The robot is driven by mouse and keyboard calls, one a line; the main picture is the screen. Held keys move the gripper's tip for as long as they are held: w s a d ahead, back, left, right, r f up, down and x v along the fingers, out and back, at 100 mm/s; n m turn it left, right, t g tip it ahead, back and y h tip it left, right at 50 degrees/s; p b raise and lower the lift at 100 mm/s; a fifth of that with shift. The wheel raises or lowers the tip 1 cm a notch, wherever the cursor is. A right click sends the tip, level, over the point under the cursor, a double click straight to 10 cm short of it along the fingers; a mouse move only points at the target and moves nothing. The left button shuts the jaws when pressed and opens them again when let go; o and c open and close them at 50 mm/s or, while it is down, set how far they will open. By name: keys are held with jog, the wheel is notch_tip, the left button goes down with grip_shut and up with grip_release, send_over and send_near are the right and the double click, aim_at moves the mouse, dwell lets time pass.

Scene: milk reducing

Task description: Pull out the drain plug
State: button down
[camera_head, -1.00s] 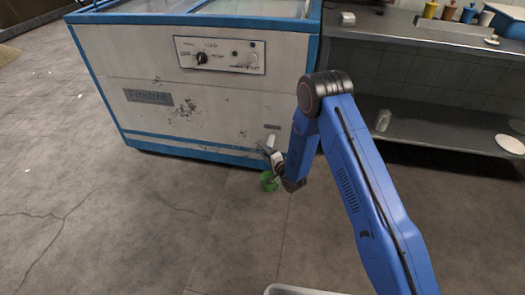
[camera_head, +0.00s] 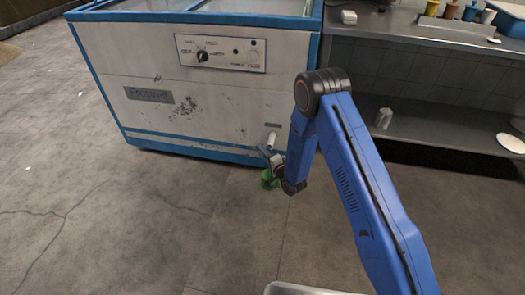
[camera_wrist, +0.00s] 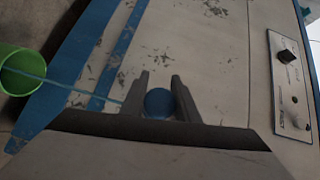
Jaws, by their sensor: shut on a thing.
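The drain plug (camera_wrist: 159,103) is a round blue piece in the wrist view. My gripper (camera_wrist: 160,82) is shut on it, with one dark finger on each side. In the head view my gripper (camera_head: 266,155) is low at the freezer's front, just below and left of the short pale drain pipe (camera_head: 272,140). The plug is too small to make out there. A green bucket (camera_head: 267,179) stands on the floor under the pipe, partly behind my gripper. It also shows at the left of the wrist view (camera_wrist: 18,70). A thin bluish line runs from it towards my gripper; I cannot tell whether it is liquid.
The worn white freezer (camera_head: 215,105) with blue edges has a control panel (camera_head: 221,54) on its front. A grey counter (camera_head: 420,38) with a lower shelf holding a clear glass (camera_head: 384,118) stands at the right.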

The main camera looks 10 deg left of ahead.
jog(key=shift+s+f, duration=0.1)
jog(key=c, duration=1.4)
grip_release()
jog(key=shift+o, duration=0.2)
jog(key=v, duration=1.7)
jog(key=shift+s, duration=0.15)
jog(key=shift+d, duration=0.1)
